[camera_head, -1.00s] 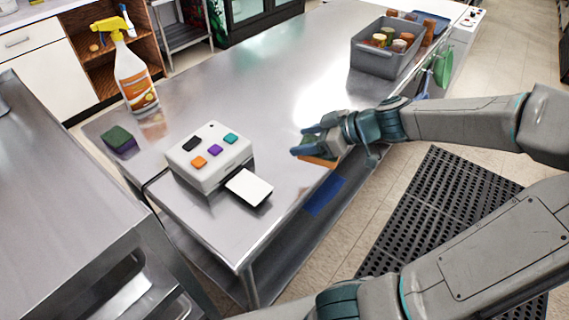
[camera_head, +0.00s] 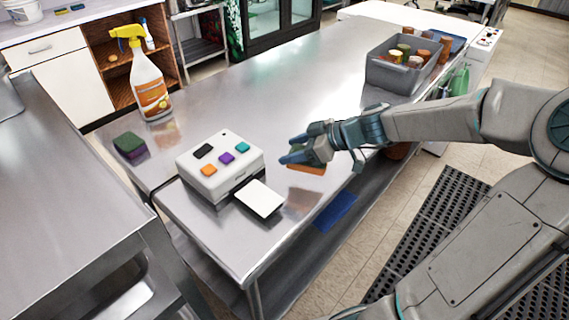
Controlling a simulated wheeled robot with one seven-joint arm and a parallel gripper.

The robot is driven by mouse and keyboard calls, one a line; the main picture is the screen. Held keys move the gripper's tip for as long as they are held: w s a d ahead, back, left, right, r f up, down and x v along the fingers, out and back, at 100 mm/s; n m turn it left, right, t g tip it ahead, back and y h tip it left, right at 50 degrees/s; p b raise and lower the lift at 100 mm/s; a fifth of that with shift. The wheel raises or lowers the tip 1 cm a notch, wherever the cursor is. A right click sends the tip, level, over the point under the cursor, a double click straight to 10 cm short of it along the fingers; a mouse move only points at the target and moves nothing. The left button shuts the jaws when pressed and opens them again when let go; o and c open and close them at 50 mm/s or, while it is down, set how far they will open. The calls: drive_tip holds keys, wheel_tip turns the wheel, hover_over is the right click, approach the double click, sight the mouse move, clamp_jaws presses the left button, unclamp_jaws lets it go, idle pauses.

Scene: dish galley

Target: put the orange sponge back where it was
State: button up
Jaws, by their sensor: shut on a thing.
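The orange sponge (camera_head: 308,168), orange below with a green top layer, is in my gripper (camera_head: 288,153). My gripper is shut on it, with blue fingers pointing left, over the steel table (camera_head: 270,115) near its right long edge. The fingers hide part of the sponge, and I cannot tell whether it touches the tabletop. It is to the right of a white box (camera_head: 213,170) with several coloured buttons, including an orange one. A white plate or card (camera_head: 259,199) sticks out of the box's front. No marked place for the sponge is clear to me.
A green and purple sponge (camera_head: 130,146) lies at the table's left end, near a spray bottle (camera_head: 150,85). A grey bin (camera_head: 386,74) with several jars stands at the far right. A blue patch (camera_head: 335,212) shows below the table edge. The table's middle is clear.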

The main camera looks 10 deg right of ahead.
sight(284, 172)
drive_tip(key=w+a+f, duration=0.2)
drive_tip(key=w, duration=0.1)
drive_tip(key=shift+a+f, duration=0.1)
drive_tip(key=shift+f+b, duration=0.4)
drive_tip(key=shift+f, duration=1.6)
drive_tip(key=shift+f, duration=0.15)
drive_tip(key=o, duration=1.3)
